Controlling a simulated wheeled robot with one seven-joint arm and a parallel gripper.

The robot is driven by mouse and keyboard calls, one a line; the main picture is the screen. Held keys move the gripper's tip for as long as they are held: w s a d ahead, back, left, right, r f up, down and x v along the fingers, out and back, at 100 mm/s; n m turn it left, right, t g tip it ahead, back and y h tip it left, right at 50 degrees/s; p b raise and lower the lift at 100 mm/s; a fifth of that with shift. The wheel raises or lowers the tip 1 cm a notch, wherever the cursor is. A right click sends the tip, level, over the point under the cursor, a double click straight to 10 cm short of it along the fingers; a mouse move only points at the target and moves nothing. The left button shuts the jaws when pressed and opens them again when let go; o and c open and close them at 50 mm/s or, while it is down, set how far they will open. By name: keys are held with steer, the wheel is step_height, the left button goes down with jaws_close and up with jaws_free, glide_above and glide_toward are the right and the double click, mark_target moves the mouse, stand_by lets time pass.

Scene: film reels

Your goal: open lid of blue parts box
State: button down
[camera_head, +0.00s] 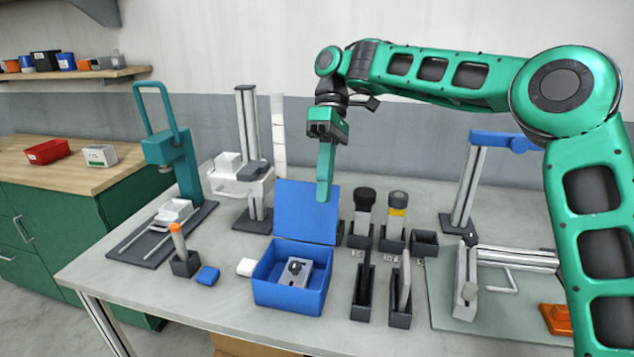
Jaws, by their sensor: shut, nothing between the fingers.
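The blue parts box (287,298) stands on the grey workbench, near its front middle. Its lid (301,213) stands up at the back, tilted open. A grey metal part (295,272) lies inside the box. My gripper (324,198) points down, shut and empty. In the picture its fingertips overlap the upper part of the lid; I cannot tell whether they touch it.
Dark holders with bottles (396,214) and upright slots (362,288) stand right of the box. A green press (172,150) and a grey column stand (250,160) are at the left. A small blue block (207,275) and an orange-tipped tool (178,240) sit left of the box.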

steer(key=s+d+f+m+t, duration=0.1)
steer(key=s+d+m, duration=0.25)
steer(key=d, duration=0.55)
steer(key=s+d+f+m+t+h, duration=0.15)
steer(key=d+m, duration=0.25)
steer(key=d, duration=0.6)
steer(key=s+d+f+m+t+y, duration=0.1)
steer(key=s+d+f+m, duration=0.2)
steer(key=d, duration=0.6)
steer(key=s+d+f+m+t, duration=0.1)
steer(key=s+d+f+m, duration=0.2)
steer(key=s+d, duration=0.6)
steer(key=s+d+f+m+t, duration=0.2)
steer(key=s+d+f+m, duration=0.2)
steer(key=s+d+m, duration=0.3)
steer(key=s+d, duration=0.2)
steer(key=s, duration=0.3)
steer(key=shift+s+m, duration=0.35)
steer(key=shift+s, duration=0.05)
steer(key=shift+s, duration=0.1)
